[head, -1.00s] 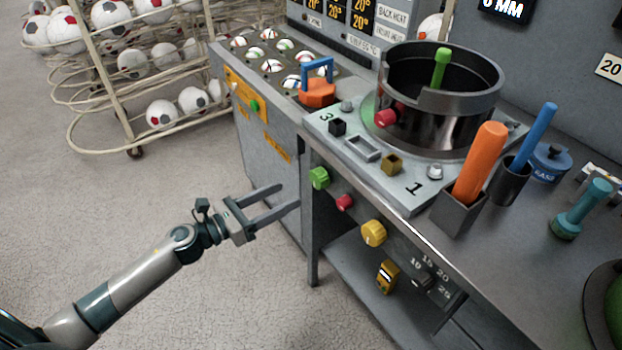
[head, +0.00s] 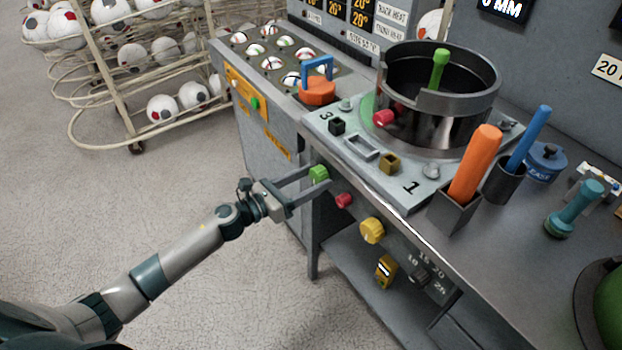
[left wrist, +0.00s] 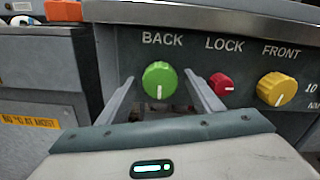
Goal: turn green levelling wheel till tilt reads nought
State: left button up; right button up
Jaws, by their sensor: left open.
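The green wheel (head: 318,174) sits on the front panel of the bench, below the press plate. In the left wrist view the green wheel (left wrist: 160,80) is under the label BACK, with its white mark pointing down. My left gripper (head: 310,180) is open, with its fingers pointing at the panel on either side of the green wheel. In the left wrist view the open fingers (left wrist: 160,92) frame the wheel; I cannot tell whether they touch it. No tilt reading can be made out. My right gripper is not in view.
The red LOCK knob (left wrist: 222,84) is close to the right finger. The yellow FRONT knob (left wrist: 277,89) is further right. The press ring (head: 440,100) stands on the plate above. A ball rack (head: 130,70) stands at the back left. The floor at left is clear.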

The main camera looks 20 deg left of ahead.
pick_arm(q)
jog(key=c, duration=1.1)
jog(key=shift+o, duration=0.2)
jog(key=shift+n, duration=0.3)
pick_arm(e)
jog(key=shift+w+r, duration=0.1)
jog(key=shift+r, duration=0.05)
